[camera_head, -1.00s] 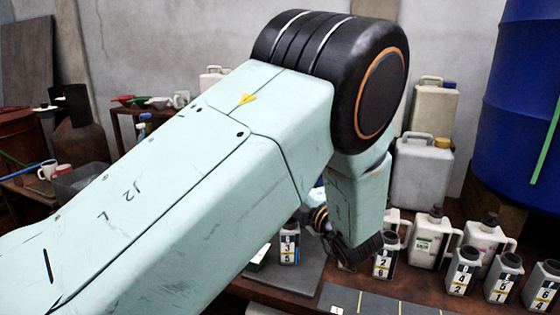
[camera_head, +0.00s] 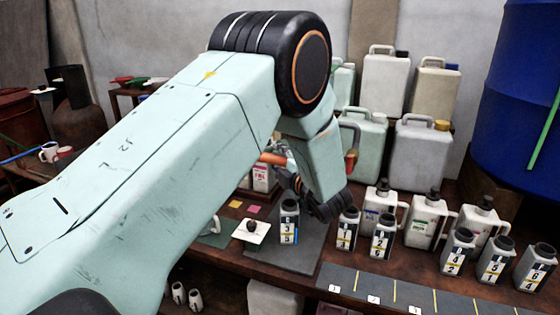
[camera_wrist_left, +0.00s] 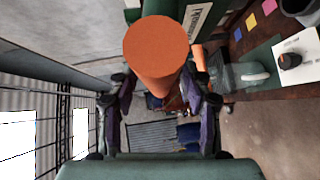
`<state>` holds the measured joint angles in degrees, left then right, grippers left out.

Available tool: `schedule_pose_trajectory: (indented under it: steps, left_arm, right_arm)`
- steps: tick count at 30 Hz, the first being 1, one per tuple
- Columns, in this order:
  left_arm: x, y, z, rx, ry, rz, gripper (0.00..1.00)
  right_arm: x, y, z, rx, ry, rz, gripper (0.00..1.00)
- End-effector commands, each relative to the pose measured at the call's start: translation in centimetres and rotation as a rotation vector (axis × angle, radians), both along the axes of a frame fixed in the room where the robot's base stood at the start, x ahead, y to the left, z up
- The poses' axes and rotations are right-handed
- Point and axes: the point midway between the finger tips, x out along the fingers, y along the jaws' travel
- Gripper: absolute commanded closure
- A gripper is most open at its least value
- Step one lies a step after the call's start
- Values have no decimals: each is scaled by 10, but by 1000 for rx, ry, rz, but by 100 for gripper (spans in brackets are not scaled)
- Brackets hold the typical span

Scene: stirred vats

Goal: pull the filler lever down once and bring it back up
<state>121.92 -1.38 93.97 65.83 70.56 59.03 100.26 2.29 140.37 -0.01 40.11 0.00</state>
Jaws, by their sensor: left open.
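The filler lever's orange handle (camera_head: 272,158) shows in the head view just past my left forearm; most of the filler is hidden behind the arm. In the left wrist view the thick orange handle (camera_wrist_left: 157,55) fills the upper middle, end towards the camera. My left gripper (camera_wrist_left: 160,95) is open, its purple-and-black fingers on either side of the handle. I cannot tell whether they touch it. In the head view the left gripper (camera_head: 288,178) is small and partly covered by my wrist. My right gripper is not in view.
Numbered bottles (camera_head: 382,236) stand along the bench, with larger jugs (camera_head: 415,165) behind. A dark mat (camera_head: 400,290) with numbered bays lies in front. A white card with a black knob (camera_head: 251,229) sits beside a bottle. A blue drum (camera_head: 515,100) stands at right.

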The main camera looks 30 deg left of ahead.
Motion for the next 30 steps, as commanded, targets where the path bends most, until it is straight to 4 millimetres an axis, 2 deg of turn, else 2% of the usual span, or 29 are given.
schedule_pose_trajectory:
  steps: [9,27,30]
  left_arm:
    - [2,3,0,1,-1,-1,50]
    - [2,2,0,1,-1,-1,100]
    - [2,2,0,1,-1,-1,100]
  right_arm:
    - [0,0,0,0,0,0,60]
    - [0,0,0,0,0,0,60]
    - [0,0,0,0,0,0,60]
